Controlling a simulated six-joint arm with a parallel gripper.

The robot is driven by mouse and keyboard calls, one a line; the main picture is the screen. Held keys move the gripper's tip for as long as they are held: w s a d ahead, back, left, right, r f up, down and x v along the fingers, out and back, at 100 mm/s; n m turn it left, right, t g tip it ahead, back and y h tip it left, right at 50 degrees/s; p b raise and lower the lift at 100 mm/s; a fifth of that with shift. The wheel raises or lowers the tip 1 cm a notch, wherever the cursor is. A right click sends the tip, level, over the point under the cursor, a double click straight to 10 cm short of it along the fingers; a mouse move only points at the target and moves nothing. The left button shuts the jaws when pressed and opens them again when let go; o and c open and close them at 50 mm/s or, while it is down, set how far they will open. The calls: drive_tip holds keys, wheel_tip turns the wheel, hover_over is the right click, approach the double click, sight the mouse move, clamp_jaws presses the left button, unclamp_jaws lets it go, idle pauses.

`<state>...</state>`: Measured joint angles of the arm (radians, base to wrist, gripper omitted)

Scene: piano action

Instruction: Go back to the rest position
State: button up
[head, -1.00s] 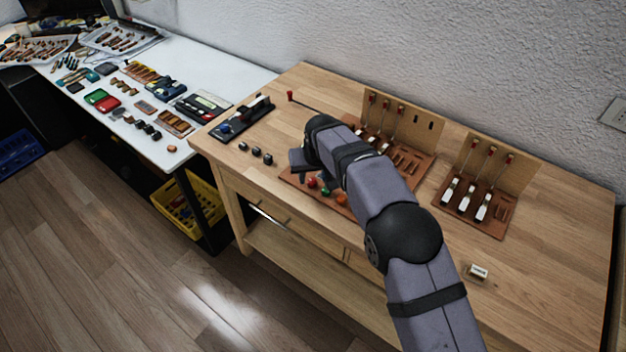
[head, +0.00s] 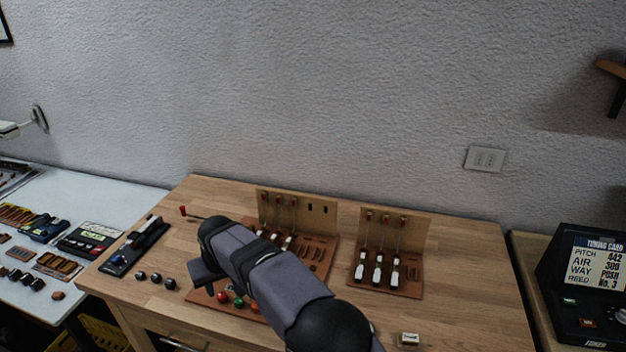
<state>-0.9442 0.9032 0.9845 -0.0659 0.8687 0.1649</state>
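My grey-purple arm reaches from the lower right over the wooden workbench (head: 470,260). My gripper (head: 207,274) is a small dark shape at its far end, just left of the left piano-action rack; its fingertips are hidden or too small to tell. The left rack (head: 314,252) has a reddish-brown base and an upright wooden back with several red-topped rods; my arm covers part of it. The right rack (head: 405,287) holds three white-tipped pieces under red-topped rods. Coloured balls, red (head: 223,297) and green (head: 239,302), sit at the left rack's front edge.
A black device (head: 136,247) and small dark knobs (head: 156,278) lie left of my gripper. A red-tipped rod (head: 184,211) lies behind it. A small white block (head: 408,340) is at the front. The bench's right side is clear. A tuning-card box (head: 590,285) stands beyond.

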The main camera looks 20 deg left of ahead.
drive_tip(key=w+d+r+m+h, duration=0.1)
drive_tip(key=w+d+m, duration=0.1)
drive_tip(key=d, duration=1.3)
drive_tip(key=w+d+r+m+h, duration=0.1)
drive_tip(key=w+d+m, duration=0.1)
drive_tip(key=d, duration=1.2)
drive_tip(key=s+d+f+m+g, duration=0.1)
drive_tip(key=s+d+f+m, duration=0.1)
drive_tip(key=s+d, duration=0.8)
drive_tip(key=s+d+f+m+g+h, duration=0.1)
drive_tip(key=s+d+f+m+g, duration=0.1)
drive_tip(key=s+d, duration=0.9)
drive_tip(key=shift+d+m, duration=0.7)
drive_tip(key=shift+d, duration=0.25)
drive_tip(key=shift+c, duration=0.6)
